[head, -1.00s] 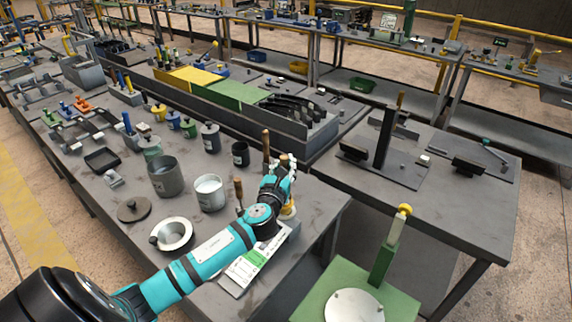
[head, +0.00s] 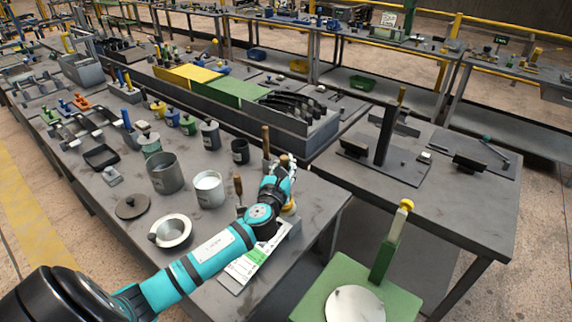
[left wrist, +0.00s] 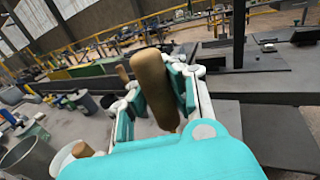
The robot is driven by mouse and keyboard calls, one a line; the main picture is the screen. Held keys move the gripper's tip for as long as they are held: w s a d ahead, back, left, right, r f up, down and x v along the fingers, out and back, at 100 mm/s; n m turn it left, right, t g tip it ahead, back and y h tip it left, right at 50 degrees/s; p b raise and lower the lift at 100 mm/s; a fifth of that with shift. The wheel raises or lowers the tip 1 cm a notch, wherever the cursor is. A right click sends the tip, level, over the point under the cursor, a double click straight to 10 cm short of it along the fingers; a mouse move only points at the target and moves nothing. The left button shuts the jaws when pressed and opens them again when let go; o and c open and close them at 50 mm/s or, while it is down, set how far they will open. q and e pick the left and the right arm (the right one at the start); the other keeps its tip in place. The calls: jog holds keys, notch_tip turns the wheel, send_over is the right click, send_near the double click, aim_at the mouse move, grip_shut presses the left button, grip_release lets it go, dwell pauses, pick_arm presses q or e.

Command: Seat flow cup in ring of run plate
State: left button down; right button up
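My left gripper (head: 281,172) is at the right end of the near bench, with its fingers closed around an upright wooden handle (head: 284,160). In the left wrist view the wooden handle (left wrist: 153,88) stands tilted between the finger pads, which appear to touch both sides. A yellow part (head: 290,208) shows just below the hand; whether it belongs to the handle is hidden. A plate with a white and green card (head: 246,264) lies under my left forearm, partly covered. I cannot make out the flow cup or the plate's ring for sure. My right gripper is out of view.
Two other wooden handles (head: 265,140) and (head: 238,186) stand close to the hand. A grey pot (head: 165,173), a white-filled pot (head: 208,189), a ring-shaped dish (head: 172,232) and a round lid (head: 131,207) stand to the left. A green stand (head: 380,265) is at right.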

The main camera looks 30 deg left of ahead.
pick_arm(q)
jog(key=shift+f+b, duration=0.7)
jog(key=shift+f, duration=0.3)
jog(key=c, duration=1.4)
grip_release()
jog(key=shift+r, duration=0.1)
jog(key=shift+o, duration=0.2)
